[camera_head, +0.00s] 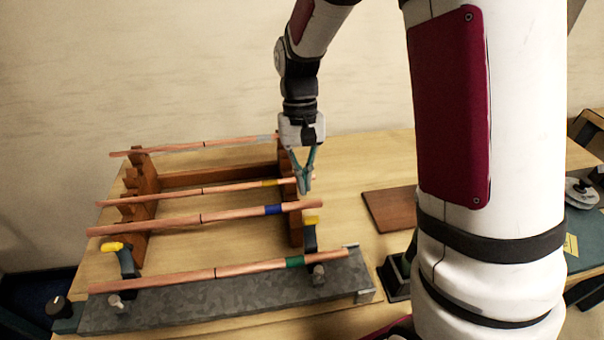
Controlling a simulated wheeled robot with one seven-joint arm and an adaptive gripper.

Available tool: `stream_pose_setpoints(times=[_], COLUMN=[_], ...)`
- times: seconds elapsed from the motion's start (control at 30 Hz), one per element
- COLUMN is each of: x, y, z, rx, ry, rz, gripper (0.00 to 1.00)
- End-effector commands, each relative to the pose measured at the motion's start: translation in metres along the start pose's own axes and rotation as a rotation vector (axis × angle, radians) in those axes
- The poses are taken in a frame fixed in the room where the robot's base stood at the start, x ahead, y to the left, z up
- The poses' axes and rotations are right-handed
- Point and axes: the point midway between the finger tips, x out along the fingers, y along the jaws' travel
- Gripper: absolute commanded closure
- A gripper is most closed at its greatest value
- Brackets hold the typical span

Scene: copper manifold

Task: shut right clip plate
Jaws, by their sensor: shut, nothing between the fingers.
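The right clip plate (309,236) is a dark blue-grey plate with a yellow tip (311,220). It stands raised behind the grey metal beam (230,297), near the right end of the green-banded copper pipe (240,267). A similar left clip plate (127,262) with a yellow tip stands raised near the pipe's left end. My gripper (305,188) points down, shut and empty, above and behind the right clip plate. It is close to the right end of the yellow-banded pipe; whether it touches that pipe I cannot tell.
Copper pipes with blue (270,210), yellow (270,183) and grey (262,138) bands lie across the wooden rack (143,180). A brown board (391,208) lies on the table to the right. A dark knob (58,308) is at left. My arm hides part of the right side.

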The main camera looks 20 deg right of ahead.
Motion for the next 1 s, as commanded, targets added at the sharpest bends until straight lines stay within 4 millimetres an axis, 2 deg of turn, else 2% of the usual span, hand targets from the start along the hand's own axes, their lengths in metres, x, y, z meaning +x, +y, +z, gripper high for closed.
stream_pose_setpoints(times=[0.2, 0.4, 0.6, 1.0], x=[0.04, 0.062, 0.07, 0.068], y=[0.0, 0.0, 0.0, -0.001], z=[0.003, 0.002, 0.001, -0.003], rx=[0.0, 0.0, -0.001, -0.001], ry=[-0.005, -0.003, 0.0, 0.011], rz=[0.001, 0.0, 0.0, 0.0], gripper=[1.0, 1.0, 1.0, 1.0])
